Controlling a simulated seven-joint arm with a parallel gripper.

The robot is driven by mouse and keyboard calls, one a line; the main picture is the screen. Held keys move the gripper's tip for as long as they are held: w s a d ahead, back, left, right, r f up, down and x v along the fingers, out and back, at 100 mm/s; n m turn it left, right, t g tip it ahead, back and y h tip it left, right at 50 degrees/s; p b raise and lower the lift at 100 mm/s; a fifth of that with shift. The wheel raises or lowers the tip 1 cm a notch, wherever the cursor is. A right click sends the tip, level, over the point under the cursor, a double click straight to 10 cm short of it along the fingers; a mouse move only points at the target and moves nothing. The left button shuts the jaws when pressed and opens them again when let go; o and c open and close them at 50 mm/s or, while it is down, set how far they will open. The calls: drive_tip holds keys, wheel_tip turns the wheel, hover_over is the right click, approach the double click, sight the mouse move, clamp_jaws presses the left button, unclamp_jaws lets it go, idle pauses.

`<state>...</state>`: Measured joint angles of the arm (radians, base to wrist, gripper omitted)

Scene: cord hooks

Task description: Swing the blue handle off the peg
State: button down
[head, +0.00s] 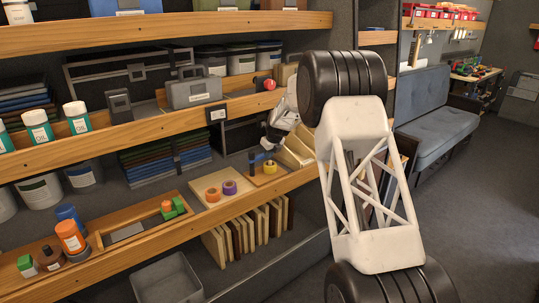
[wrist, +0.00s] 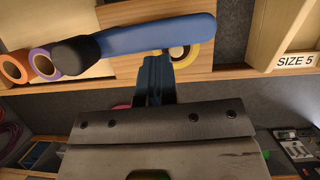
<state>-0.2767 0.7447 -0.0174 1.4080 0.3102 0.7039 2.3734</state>
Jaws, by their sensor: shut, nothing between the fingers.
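The blue handle (wrist: 150,38) runs across the upper part of the wrist view, with a dark rounded end at its left. In the head view the handle (head: 262,157) is small, above a wooden board on the shelf. My gripper (wrist: 155,62) is shut and empty. Its fingertips are at the lower edge of the handle in the wrist view; whether they touch it I cannot tell. In the head view my gripper (head: 270,143) is just above the handle and partly merges with it. I cannot make out the peg, and cannot tell whether the handle rests on it.
A yellow roll (head: 269,167) lies on the board beside the handle. Orange (head: 212,195) and purple (head: 229,187) rolls stand to the left. A bin marked "SIZE 5" (wrist: 295,60) is at the right of the wrist view. A grey case (head: 193,92) stands on the shelf above.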

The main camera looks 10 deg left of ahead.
drive_tip(key=shift+w+a+n+g, duration=0.3)
drive_tip(key=shift+w+n, duration=0.25)
drive_tip(key=shift+n, duration=0.35)
idle(0.4)
drive_tip(key=w+a+n, duration=0.1)
drive_tip(key=n, duration=0.1)
drive_tip(key=w+a+n+g+y, duration=0.1)
drive_tip(key=n, duration=0.1)
drive_tip(key=shift+w+n+g, duration=0.15)
drive_tip(key=shift+n+g, duration=0.15)
drive_tip(key=shift+w+a, duration=0.1)
drive_tip(key=shift+a, duration=0.1)
drive_tip(key=shift+w+a, duration=0.1)
drive_tip(key=shift+a, duration=0.1)
idle(0.4)
drive_tip(key=v, duration=0.5)
drive_tip(key=shift+d, duration=0.35)
drive_tip(key=s+d, duration=0.2)
drive_tip(key=d, duration=0.9)
